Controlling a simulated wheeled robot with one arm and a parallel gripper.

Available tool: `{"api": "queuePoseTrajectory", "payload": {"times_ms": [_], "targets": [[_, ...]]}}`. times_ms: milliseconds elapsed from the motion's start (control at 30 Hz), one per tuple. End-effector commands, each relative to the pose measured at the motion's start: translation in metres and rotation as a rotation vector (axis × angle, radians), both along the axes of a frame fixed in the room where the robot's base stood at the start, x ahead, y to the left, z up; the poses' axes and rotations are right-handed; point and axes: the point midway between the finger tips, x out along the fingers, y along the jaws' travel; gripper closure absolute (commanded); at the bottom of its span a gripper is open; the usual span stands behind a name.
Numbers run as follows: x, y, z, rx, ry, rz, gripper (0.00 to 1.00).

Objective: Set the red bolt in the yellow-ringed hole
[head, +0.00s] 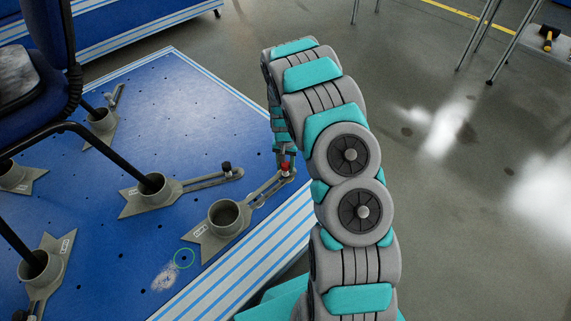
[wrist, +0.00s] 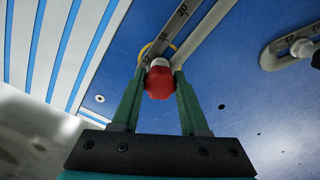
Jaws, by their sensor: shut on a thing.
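The red bolt (wrist: 158,83) is between the two green fingers of my gripper (wrist: 160,74) in the wrist view. The gripper is shut on it, and a pale round part shows just beyond its red head. In the head view the red bolt (head: 286,167) is at the far end of a bracket's slotted arm (head: 267,189), under my gripper (head: 285,157). The yellow ring (wrist: 143,51) shows partly behind the bolt and slotted arm in the wrist view. The hole inside it is hidden, and I cannot tell whether the bolt is in it.
A green ring (head: 184,258) surrounds another hole in the blue platform (head: 110,240). The bracket has an empty cup (head: 228,214). A neighbouring bracket (head: 150,190) with a dark bolt (head: 226,168) holds a chair leg. The striped platform edge (head: 240,275) is close by.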

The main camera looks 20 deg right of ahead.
Motion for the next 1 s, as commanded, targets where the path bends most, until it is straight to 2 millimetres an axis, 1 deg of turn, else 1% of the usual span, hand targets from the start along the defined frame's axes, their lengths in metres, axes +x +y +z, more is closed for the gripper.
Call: {"api": "queuePoseTrajectory", "payload": {"times_ms": [133, 167, 433, 467, 767, 867, 1000], "targets": [[0.0, 0.0, -0.004, 0.0, 0.0, 0.0, 1.0], [0.0, 0.0, -0.003, 0.0, 0.0, 0.0, 0.54], [0.0, 0.0, -0.003, 0.001, 0.001, 0.0, 0.24], [0.0, 0.0, -0.003, 0.001, 0.001, 0.0, 0.21], [0.0, 0.0, -0.002, 0.001, 0.001, 0.0, 0.21], [0.0, 0.0, 0.003, 0.0, 0.0, 0.0, 0.21], [0.0, 0.0, 0.018, 0.001, 0.001, 0.0, 0.21]]}}
